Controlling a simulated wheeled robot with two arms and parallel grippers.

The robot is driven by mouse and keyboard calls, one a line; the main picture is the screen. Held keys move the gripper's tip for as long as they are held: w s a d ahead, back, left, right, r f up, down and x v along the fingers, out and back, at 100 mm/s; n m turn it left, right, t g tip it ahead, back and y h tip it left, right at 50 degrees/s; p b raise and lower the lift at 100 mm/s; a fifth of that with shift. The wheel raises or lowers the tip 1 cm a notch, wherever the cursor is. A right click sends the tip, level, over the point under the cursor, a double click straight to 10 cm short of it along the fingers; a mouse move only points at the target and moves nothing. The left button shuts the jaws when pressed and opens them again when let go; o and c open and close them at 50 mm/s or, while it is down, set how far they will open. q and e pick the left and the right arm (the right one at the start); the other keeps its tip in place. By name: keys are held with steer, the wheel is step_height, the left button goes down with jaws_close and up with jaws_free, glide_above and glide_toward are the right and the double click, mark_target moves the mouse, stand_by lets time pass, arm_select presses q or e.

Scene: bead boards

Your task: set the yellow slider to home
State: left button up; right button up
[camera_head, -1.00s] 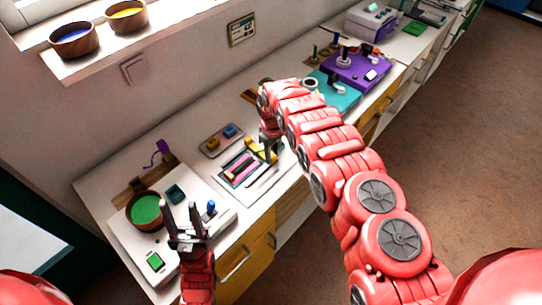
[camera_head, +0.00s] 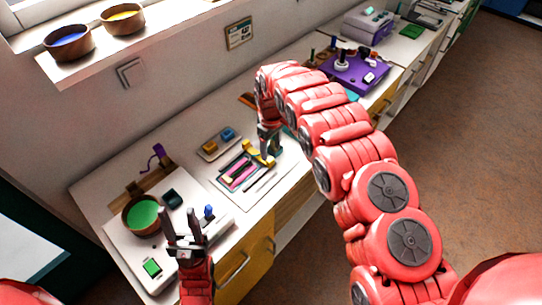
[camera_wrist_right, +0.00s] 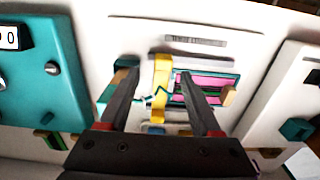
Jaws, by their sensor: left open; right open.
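The yellow slider (camera_wrist_right: 160,88) is a block on the white slider board (camera_wrist_right: 222,35), beside a pink and dark strip in a teal-edged slot. It also shows in the head view (camera_head: 254,149). My right gripper (camera_wrist_right: 154,78) is open, with one finger on each side of the slider; contact cannot be told. In the head view my right gripper (camera_head: 268,143) is at the slider, partly covering it. My left gripper (camera_head: 183,228) is open and empty over the front of the left white board (camera_head: 122,243). A home mark cannot be made out.
A wooden bowl with green contents (camera_head: 142,214) and a blue knob (camera_head: 208,211) stand near my left gripper. A purple board (camera_head: 357,73) is further right along the counter.

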step_height(320, 180, up, 4)
steer(key=shift+f+b, duration=0.2)
steer(key=shift+b, duration=0.35)
step_height(320, 180, up, 9)
steer(key=p, duration=0.5)
steer(key=shift+s+r, duration=0.1)
